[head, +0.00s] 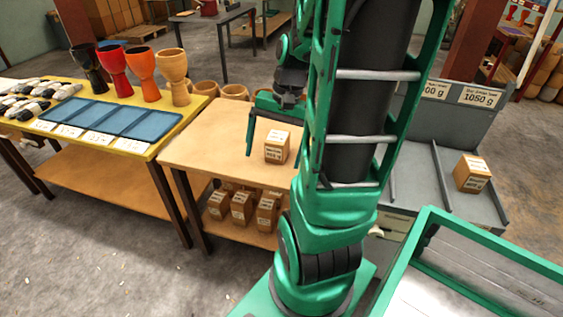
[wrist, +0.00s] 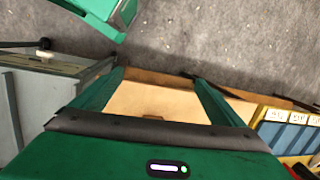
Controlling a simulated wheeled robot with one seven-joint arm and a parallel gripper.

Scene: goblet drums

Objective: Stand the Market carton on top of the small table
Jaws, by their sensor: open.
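A small brown carton (head: 277,147) with a white label stands upright on the light wooden top of the small table (head: 215,150). Its label is too small to read surely, so I cannot tell if it is the Market carton. My gripper (head: 273,127) is open and empty above this table, close to the carton in the head view; the arm hides part of it. Another brown carton (head: 472,173) stands on the grey bench at the right.
Several cartons (head: 240,207) stand on the table's lower shelf. A yellow-topped table (head: 195,105) with goblet drums (head: 173,75) and blue trays (head: 142,121) adjoins at the left. The grey bench (head: 420,180) has low dividers and weight signs (head: 480,97).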

